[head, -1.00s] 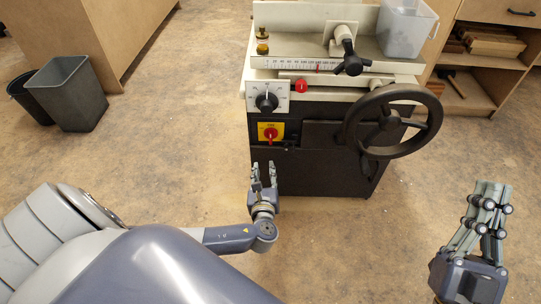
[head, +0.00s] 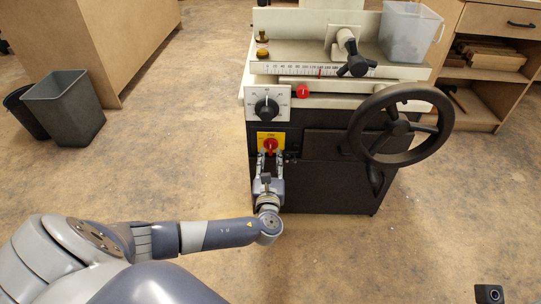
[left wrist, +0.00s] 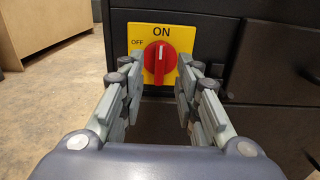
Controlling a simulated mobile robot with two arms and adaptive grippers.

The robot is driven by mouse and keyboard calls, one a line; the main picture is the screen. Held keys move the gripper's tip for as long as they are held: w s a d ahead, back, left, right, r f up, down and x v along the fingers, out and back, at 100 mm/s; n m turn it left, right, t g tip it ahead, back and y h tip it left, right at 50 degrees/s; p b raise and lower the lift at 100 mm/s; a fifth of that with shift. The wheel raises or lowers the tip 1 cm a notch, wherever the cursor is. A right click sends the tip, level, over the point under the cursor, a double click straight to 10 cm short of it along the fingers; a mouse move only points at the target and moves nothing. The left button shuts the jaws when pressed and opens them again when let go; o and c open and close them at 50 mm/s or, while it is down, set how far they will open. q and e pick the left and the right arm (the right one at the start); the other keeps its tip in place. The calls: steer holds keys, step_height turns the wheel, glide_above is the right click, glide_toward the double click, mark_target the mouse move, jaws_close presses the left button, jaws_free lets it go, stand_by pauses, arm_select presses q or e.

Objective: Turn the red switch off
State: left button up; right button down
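The red switch (head: 270,146) is a round rotary knob on a yellow plate (head: 278,137) on the machine's dark front. In the left wrist view the red knob (left wrist: 160,60) has its white mark pointing up at the word ON; OFF is printed to its left. My left gripper (head: 270,160) is open just in front of and slightly below the switch. In the left wrist view its fingers (left wrist: 160,90) stand to either side of the knob with gaps, not touching it. Of my right arm, only a small dark part shows at the bottom right; its fingers are out of view.
A black handwheel (head: 440,105) sticks out to the right of the switch. A black dial (head: 266,107) and a red button (head: 303,91) sit above it. A grey bin (head: 65,105) stands at the left. The floor in front of the machine is clear.

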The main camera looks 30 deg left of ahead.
mark_target(270, 151)
arm_select(q)
steer(key=shift+b+x, duration=0.45)
steer(key=shift+x, duration=1.35)
jaws_close()
